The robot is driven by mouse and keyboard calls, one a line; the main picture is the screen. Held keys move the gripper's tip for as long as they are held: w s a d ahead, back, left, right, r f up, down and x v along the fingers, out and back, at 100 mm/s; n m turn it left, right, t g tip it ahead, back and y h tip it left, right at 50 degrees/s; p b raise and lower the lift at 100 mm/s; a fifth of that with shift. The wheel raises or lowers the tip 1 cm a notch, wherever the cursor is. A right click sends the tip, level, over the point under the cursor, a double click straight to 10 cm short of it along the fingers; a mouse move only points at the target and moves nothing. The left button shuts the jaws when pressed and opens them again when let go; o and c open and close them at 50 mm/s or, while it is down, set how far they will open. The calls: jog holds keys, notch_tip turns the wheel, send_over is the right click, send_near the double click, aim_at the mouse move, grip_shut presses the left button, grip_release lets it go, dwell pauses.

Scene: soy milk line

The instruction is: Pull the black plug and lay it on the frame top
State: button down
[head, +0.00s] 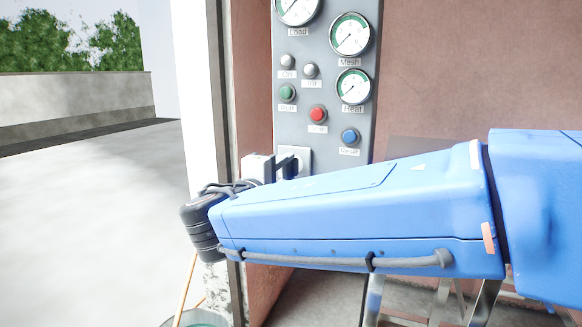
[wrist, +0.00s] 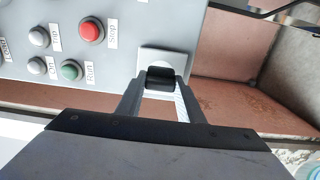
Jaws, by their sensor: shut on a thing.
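The black plug (wrist: 160,78) shows in the wrist view, between the fingertips of my gripper (wrist: 160,85). My gripper is shut on it. Behind the plug is a white socket plate (wrist: 168,58) at the panel's lower edge. It also shows in the head view (head: 303,153), with my gripper (head: 288,167) close in front of it. I cannot tell whether the plug is fully seated in the socket. Metal legs of a frame (head: 440,300) show at the lower right of the head view; its top is not clearly visible, as my blue arm covers that area.
The grey control panel (head: 322,75) carries gauges, grey buttons and green, red and blue buttons just above the socket. A brown wall (head: 480,70) stands behind. A pale post (head: 200,90) is at the left. A bucket (head: 205,318) with a stick is below my arm.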

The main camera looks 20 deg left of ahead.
aim_at(285, 171)
jog(key=shift+s+a, duration=0.15)
jog(key=shift+s, duration=2.1)
jog(key=shift+s, duration=0.1)
